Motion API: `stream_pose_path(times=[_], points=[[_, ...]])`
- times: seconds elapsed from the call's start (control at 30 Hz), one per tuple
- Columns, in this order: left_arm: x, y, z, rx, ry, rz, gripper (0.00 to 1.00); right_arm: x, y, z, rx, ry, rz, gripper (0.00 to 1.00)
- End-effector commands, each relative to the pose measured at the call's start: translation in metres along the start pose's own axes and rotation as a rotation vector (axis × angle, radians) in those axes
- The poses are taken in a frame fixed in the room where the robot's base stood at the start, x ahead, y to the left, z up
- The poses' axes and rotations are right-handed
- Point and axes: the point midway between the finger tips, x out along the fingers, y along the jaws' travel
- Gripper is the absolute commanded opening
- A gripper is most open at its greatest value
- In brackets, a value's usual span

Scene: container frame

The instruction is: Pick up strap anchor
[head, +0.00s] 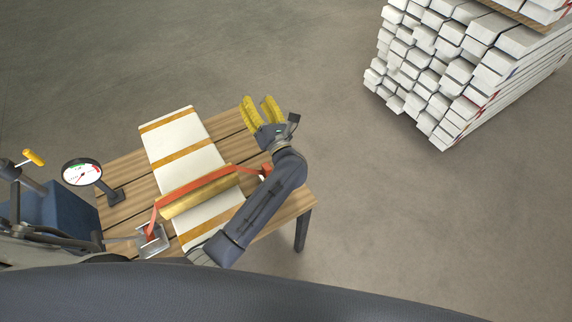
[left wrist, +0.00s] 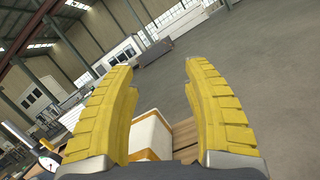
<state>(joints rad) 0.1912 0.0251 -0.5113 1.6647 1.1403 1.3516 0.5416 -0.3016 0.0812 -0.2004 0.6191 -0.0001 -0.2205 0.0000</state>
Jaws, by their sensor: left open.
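A grey metal bracket (head: 151,241), which looks like the strap anchor, sits at the near left edge of the slatted wooden table. An orange-red strap (head: 181,190) runs from it over a gold-coloured bar (head: 200,193) on a long white block with tan bands (head: 182,140). The strap's far end is partly hidden by my left arm. My left gripper (head: 256,99), with yellow fingers, is open and empty above the table's far right corner, away from the bracket. In the left wrist view, the open fingers (left wrist: 159,67) point across the hall, with the white block (left wrist: 150,133) below them.
A round gauge on a stand (head: 82,172) is at the table's left; it also shows in the left wrist view (left wrist: 48,162). A blue box (head: 66,212) and a yellow-handled device (head: 33,157) are further left. A stack of white beams (head: 450,65) stands at upper right. Open floor lies between.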

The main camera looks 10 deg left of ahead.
Motion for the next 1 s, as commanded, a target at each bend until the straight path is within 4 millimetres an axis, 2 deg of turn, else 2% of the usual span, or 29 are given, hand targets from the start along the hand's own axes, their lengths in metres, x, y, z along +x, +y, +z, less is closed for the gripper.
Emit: stream_pose_path(times=[0.03,0.2,0.3,0.4,0.5,0.57,1.0], points=[[-0.03,-0.014,-0.02,-0.064,0.092,-0.039,0.49,0.0,0.0,0.001,0.0,-0.001,0.0,0.44],[-0.121,-0.043,-0.08,-0.281,0.381,-0.103,0.49,0.0,-0.001,0.002,0.0,-0.002,-0.001,0.44],[-0.163,-0.049,-0.104,-0.373,0.504,-0.106,0.49,0.0,0.0,-0.002,0.0,0.002,0.0,0.44],[-0.192,-0.053,-0.118,-0.433,0.589,-0.1,0.49,0.001,0.001,-0.007,0.001,0.008,0.001,0.44],[-0.205,-0.054,-0.126,-0.463,0.633,-0.094,0.49,0.001,0.001,-0.009,0.001,0.011,0.002,0.44],[-0.208,-0.055,-0.129,-0.471,0.645,-0.093,0.49,0.001,0.001,-0.009,0.001,0.011,0.001,0.44],[-0.177,-0.064,-0.152,-0.472,0.645,-0.091,0.49,0.0,-0.002,-0.001,0.002,0.001,-0.002,0.44]])
